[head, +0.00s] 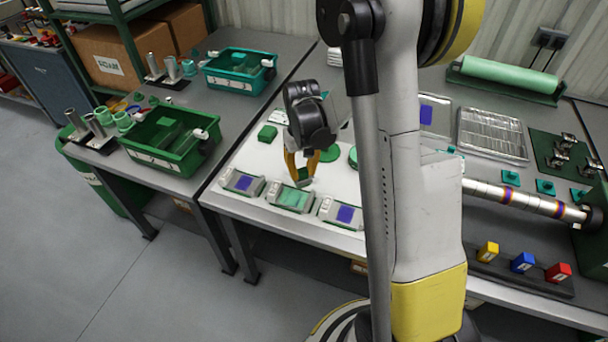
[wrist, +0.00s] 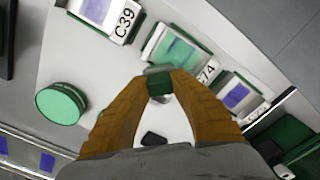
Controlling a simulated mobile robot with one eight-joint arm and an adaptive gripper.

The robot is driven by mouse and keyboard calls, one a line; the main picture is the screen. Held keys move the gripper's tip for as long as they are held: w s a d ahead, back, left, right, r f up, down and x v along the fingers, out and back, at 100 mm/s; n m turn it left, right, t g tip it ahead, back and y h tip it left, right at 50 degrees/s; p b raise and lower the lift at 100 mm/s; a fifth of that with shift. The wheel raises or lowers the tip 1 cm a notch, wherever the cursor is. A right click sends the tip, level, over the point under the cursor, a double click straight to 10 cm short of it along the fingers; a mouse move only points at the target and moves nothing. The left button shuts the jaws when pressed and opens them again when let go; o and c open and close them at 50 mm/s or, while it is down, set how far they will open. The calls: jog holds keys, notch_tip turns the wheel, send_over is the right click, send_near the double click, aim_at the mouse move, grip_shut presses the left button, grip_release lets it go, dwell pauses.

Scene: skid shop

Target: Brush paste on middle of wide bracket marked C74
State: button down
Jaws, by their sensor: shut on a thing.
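Three grey brackets stand in a row along the front of the white work surface. The middle one, the bracket marked C74 (head: 292,199), has a pad mostly covered in green, with some blue-violet showing through in the wrist view (wrist: 176,52). Its label is partly hidden by a finger. My gripper (head: 299,180) has orange fingers shut on a small green block with a grey end, apparently the brush (wrist: 158,84). The brush is over or at the near edge of C74; I cannot tell whether it touches. A green round pot (wrist: 62,103) stands apart from the gripper.
The bracket marked C39 (wrist: 109,18) and another bracket (head: 243,182) flank C74, with blue-violet pads. A green block (head: 267,133) lies behind them. Green bins (head: 171,140) stand on the left table. Coloured blocks (head: 522,262) sit on the right bench.

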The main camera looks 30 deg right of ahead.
jog(key=shift+d+r+p, duration=0.1)
jog(key=shift+r+p, duration=1.35)
jog(key=shift+r, duration=0.95)
